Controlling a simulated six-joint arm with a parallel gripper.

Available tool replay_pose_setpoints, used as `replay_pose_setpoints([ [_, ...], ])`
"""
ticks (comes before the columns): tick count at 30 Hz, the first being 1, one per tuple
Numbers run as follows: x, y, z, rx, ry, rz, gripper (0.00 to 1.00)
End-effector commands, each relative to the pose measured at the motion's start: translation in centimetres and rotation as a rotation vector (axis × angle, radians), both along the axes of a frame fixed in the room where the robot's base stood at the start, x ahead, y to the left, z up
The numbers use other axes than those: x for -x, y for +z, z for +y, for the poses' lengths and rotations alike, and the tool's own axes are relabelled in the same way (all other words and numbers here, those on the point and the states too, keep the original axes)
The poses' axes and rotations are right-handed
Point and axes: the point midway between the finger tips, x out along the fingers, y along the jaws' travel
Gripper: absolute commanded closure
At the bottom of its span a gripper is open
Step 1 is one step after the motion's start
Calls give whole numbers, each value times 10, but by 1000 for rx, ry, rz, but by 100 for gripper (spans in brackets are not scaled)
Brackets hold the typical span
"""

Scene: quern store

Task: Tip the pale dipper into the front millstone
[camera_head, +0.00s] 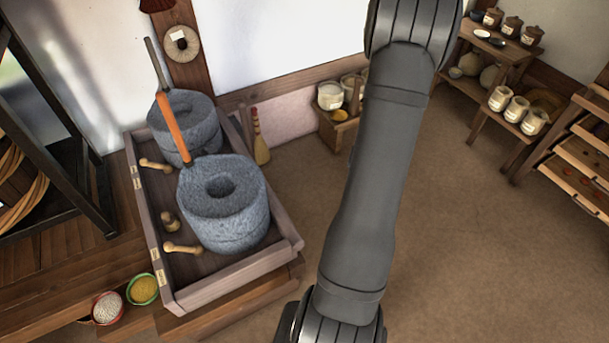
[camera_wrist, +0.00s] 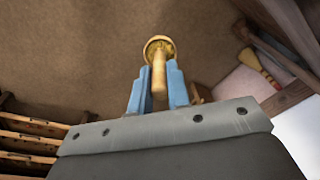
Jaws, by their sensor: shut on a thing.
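In the wrist view my gripper (camera_wrist: 158,88) is shut on a pale yellowish wooden dipper (camera_wrist: 158,70). The handle is between the blue fingers and the round head points away from me. In the head view my arm crosses the middle, and neither gripper nor held dipper shows. The front millstone (camera_head: 232,222), grey with a hole in its top, stands in the wooden tray (camera_head: 217,288) at left, clear of my arm. An orange-and-grey handle (camera_head: 170,120) stands at its back left edge. The back millstone (camera_head: 195,122) is behind it.
Small wooden pieces (camera_head: 182,248) lie along the tray's left side. Bowls of white grain (camera_head: 107,308) and yellow grain (camera_head: 143,289) are in front. A brush (camera_head: 260,140) stands behind. Shelves with jars (camera_head: 503,98) and a drawer rack (camera_head: 585,150) are right. Much floor between is bare.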

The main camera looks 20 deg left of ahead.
Motion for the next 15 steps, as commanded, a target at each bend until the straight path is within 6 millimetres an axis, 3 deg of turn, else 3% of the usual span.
replay_pose_setpoints([
  [4,-3,0,10,-1,5,3,100],
  [7,-9,1,31,-3,10,9,100],
  [15,-22,6,135,-6,20,44,100],
])
